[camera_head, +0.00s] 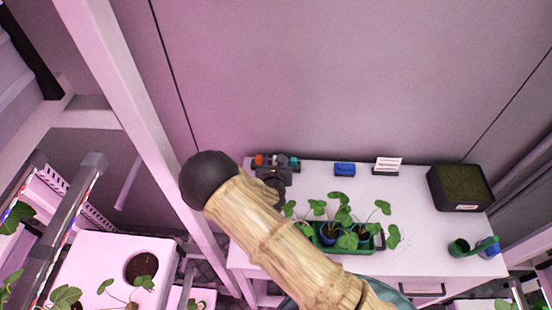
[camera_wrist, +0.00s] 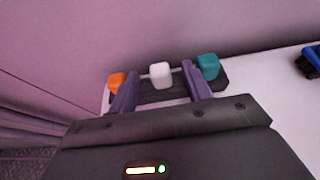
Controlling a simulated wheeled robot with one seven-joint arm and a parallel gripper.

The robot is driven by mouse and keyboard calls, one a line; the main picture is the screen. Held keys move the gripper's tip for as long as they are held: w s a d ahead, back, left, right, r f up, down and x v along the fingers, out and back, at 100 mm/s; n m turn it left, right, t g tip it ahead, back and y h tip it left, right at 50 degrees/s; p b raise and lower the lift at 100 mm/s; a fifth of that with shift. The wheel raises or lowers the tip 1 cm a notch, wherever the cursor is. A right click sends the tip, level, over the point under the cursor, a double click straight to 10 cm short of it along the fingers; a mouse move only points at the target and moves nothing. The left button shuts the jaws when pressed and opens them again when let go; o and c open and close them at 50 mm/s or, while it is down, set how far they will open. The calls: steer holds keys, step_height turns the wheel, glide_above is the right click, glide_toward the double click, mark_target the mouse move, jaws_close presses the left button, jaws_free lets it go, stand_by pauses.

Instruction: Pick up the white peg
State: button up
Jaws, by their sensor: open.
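The white peg (camera_wrist: 160,73) stands in the wrist view between an orange peg (camera_wrist: 116,80) on the left and a teal peg (camera_wrist: 208,66) on the right. All are on a dark holder (camera_wrist: 150,97) at the table's back edge. My gripper (camera_wrist: 161,80) is open, with one purple finger on each side of the white peg in the picture. I cannot tell how far the fingertips are from it. In the head view the orange peg (camera_head: 259,159) and teal peg (camera_head: 294,162) show, but the white peg is not clear there. My arm covers part of the table.
The white table (camera_head: 420,235) bears a green tray (camera_head: 362,249) of seedlings, a blue object (camera_head: 345,169), a white card (camera_head: 388,163), a dark box (camera_head: 460,187) and green and blue cups (camera_head: 459,248). The wall is close behind. Plant racks stand at the left.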

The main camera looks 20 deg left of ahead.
stand_by(0.5)
jaws_close()
steer(key=shift+r, duration=0.1)
step_height(320, 180, up, 10)
steer(key=b, duration=0.2)
stand_by(0.4)
stand_by(0.5)
